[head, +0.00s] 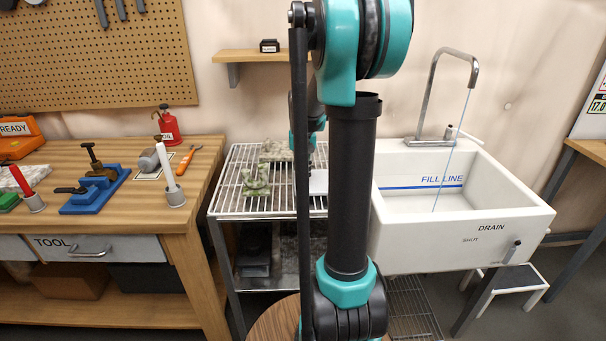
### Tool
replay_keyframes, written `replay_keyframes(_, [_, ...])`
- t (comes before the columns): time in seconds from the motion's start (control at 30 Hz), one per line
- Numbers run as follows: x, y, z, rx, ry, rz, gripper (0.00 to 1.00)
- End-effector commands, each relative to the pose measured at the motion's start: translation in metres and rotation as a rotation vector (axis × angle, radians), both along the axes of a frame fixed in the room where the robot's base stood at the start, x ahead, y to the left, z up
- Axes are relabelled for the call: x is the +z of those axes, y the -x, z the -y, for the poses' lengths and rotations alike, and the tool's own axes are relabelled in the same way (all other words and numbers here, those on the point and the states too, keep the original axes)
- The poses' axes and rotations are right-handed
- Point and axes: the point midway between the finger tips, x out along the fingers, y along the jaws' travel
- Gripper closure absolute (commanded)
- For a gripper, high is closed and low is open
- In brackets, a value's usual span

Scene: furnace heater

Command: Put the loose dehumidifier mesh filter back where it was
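I cannot clearly pick out the mesh filter or the dehumidifier. A pale flat piece (318,182) shows at the right of the wire rack (232,181), partly hidden behind my arm; I cannot tell what it is. Dark box-like objects (256,250) stand on the shelf below the rack, in shadow. My arm rises through the middle of the head view and covers part of the rack. My gripper's fingertips do not show.
Mottled green-grey pieces (257,181) lie on the rack. A white sink (495,210) with a tall tap stands at right. A wooden workbench (130,205) holds tools at left, including a blue vise-like tool (95,193) and a red oil can (168,125). A wall shelf (250,55) hangs behind.

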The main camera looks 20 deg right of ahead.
Motion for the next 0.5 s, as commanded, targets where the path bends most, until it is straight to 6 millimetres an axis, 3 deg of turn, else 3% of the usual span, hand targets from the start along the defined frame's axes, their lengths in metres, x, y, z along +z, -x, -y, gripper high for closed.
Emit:
replay_keyframes(0.03, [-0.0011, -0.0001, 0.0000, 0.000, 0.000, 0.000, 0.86])
replay_keyframes(0.2, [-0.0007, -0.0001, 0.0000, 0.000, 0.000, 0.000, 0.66])
replay_keyframes(0.5, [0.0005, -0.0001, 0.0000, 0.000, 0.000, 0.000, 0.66])
